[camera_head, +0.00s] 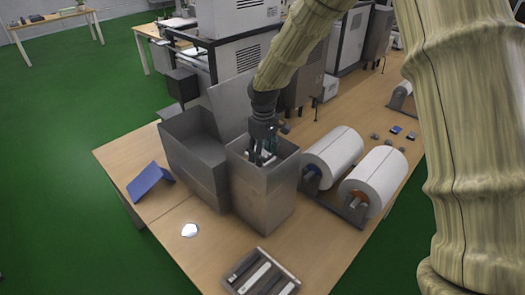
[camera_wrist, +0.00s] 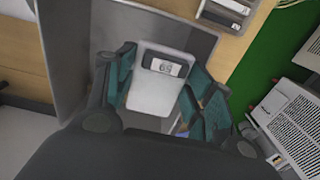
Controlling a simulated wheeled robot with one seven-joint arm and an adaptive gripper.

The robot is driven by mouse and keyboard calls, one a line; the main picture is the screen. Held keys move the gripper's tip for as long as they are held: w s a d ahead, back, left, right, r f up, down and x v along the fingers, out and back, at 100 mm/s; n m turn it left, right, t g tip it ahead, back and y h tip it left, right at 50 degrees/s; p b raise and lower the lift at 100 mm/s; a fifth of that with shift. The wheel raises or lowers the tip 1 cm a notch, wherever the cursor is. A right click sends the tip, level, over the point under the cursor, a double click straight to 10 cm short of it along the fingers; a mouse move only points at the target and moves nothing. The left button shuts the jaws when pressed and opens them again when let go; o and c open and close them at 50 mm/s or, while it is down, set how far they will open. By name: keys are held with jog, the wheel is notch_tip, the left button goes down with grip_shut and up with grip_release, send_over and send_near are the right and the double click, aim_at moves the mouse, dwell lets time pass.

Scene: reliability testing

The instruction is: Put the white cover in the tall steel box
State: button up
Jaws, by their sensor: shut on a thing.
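The tall steel box (camera_head: 262,200) stands open-topped on the wooden table, beside a wider grey steel box. My gripper (camera_head: 262,158) points down into the mouth of the tall box, its fingers partly below the rim. In the wrist view my gripper (camera_wrist: 160,85) is shut on the white cover (camera_wrist: 150,95), a flat white piece with a dark label near its far end. The cover lies between the teal finger pads, with grey box walls around it. In the head view only a small pale part of it shows between the fingers. The box floor is hidden.
The wider grey box (camera_head: 195,165) has a raised lid. White rolls (camera_head: 374,180) on stands are close on the right. A blue angled piece (camera_head: 150,182) and a white round piece (camera_head: 189,230) lie left. A tray (camera_head: 285,268) sits in front.

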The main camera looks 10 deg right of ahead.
jog(key=shift+s+r, duration=0.35)
jog(key=shift+s, duration=0.15)
jog(key=o, duration=0.7)
jog(key=shift+w+f, duration=0.25)
jog(key=shift+w, duration=0.05)
jog(key=o, duration=0.4)
jog(key=shift+w+f, duration=0.4)
jog(key=shift+w, duration=0.15)
jog(key=shift+c, duration=0.2)
jog(key=shift+s+r, duration=0.4)
jog(key=shift+s, duration=0.1)
jog(key=shift+w+r, duration=0.1)
jog(key=shift+w, duration=0.1)
jog(key=shift+w+r, duration=0.15)
jog(key=shift+r, duration=0.1)
notch_tip(320, 180, up, 11)
jog(key=shift+s+r, duration=0.2)
jog(key=shift+s, duration=0.15)
